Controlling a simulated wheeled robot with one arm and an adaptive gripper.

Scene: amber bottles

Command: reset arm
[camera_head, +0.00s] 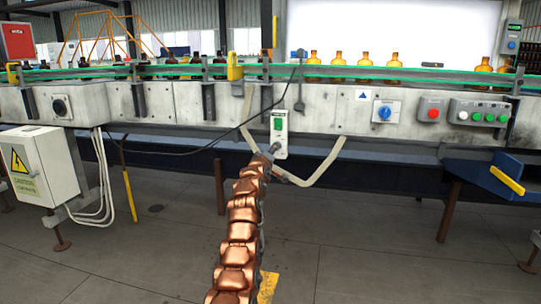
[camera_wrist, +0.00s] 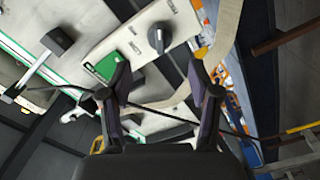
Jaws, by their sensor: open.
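My copper arm reaches up from the bottom of the head view, and its far end with my gripper (camera_head: 273,149) is just in front of a small white switch box (camera_head: 281,153) with a green part. In the wrist view my gripper (camera_wrist: 163,78) has its two dark fingers apart with nothing held between them. Beyond the fingertips are a pale plate (camera_wrist: 112,48) with a green panel and a dark knob (camera_wrist: 159,38). Whether the fingers touch the box cannot be told. Several amber bottles (camera_head: 338,60) stand upright on the conveyor (camera_head: 190,102).
A black cable (camera_head: 222,138) and a pale hose (camera_head: 322,161) hang around the switch box. Control boxes with a blue knob (camera_head: 385,112) and buttons (camera_head: 480,113) are on the right. A warning cabinet (camera_head: 38,166) stands left. The floor in front is mostly clear.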

